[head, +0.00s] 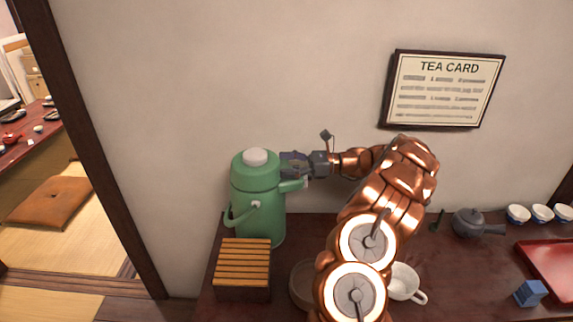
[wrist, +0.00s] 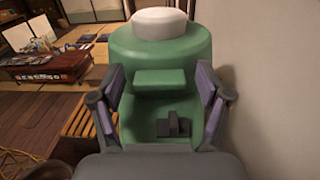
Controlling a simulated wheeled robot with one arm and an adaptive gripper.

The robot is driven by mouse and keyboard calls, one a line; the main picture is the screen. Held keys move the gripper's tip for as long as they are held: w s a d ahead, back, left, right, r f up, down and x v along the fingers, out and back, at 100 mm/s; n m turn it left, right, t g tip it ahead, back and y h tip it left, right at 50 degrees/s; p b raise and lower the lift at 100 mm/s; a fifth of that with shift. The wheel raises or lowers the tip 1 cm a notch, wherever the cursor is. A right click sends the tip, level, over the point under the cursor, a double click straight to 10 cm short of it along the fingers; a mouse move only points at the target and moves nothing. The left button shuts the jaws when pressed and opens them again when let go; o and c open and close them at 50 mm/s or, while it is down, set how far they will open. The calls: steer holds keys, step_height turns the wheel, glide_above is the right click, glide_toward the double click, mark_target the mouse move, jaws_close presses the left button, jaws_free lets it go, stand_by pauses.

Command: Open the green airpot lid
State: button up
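The green airpot (head: 258,205) stands upright near the table's back left, with a white knob (head: 255,157) on its rounded green lid (head: 248,168). The lid looks shut. My gripper (head: 287,164) reaches in from the right at lid height, just above the spout (head: 293,185). In the wrist view the white knob (wrist: 159,23) is at the top, and a green tab (wrist: 160,79) juts out below the lid. My gripper's fingers (wrist: 159,95) are spread on either side of this tab, with gaps visible. Whether the fingertips touch the airpot is unclear.
A slatted wooden box (head: 243,262) stands in front of the airpot. A white cup (head: 403,283) and a partly hidden round dish (head: 302,283) lie near my arm. A dark teapot (head: 470,222), red tray (head: 555,262) and blue block (head: 530,292) are right. The wall is close behind.

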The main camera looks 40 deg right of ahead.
jaws_close()
stand_by(0.4)
steer(key=shift+a, duration=0.1)
